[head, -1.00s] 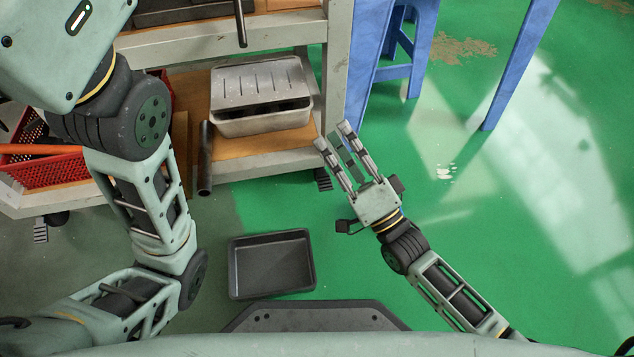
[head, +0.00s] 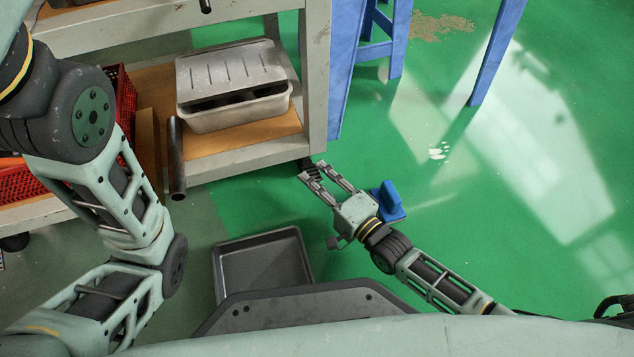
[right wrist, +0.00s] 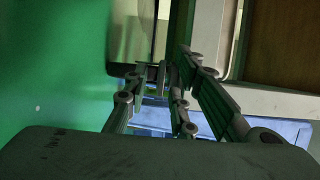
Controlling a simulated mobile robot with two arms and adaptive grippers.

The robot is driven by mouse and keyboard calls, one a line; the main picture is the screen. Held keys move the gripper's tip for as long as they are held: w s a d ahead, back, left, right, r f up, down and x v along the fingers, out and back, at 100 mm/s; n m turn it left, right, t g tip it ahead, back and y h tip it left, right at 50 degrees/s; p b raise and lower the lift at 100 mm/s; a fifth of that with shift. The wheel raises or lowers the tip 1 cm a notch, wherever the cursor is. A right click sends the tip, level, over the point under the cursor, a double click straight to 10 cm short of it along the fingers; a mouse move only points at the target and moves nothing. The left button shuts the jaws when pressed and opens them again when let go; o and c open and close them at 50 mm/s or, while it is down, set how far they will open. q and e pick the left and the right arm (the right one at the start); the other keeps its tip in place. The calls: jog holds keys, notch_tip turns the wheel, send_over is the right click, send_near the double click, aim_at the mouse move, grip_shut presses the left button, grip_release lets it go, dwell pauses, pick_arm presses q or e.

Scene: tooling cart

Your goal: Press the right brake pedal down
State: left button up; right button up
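The right brake pedal (head: 306,163) is a small dark piece low at the foot of the cart's right front leg. It is partly hidden by my right gripper (head: 312,171), whose two fingers stand apart with their tips right at it. I cannot tell whether they touch it. In the right wrist view the fingers (right wrist: 158,82) reach forward around a gap, and a small dark shape shows between them, too dim to name. My left arm crosses the left side of the head view, but its gripper is outside the picture.
The grey cart (head: 318,85) carries a metal box (head: 232,75) on its lower shelf. A dark pipe (head: 176,160) and a red basket (head: 125,105) are left of it. A black tray (head: 262,265) lies on the floor. A blue object (head: 388,202) shows beside my right gripper.

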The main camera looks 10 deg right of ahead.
jog(key=shift+w+a, duration=0.1)
jog(key=shift+w, duration=0.05)
grip_shut()
dwell(0.4)
jog(key=shift+f+n+t+y, duration=0.3)
jog(key=shift+f+t+y, duration=0.1)
jog(key=shift+t, duration=0.1)
grip_release()
jog(key=v, duration=1.2)
jog(key=shift+r, duration=0.1)
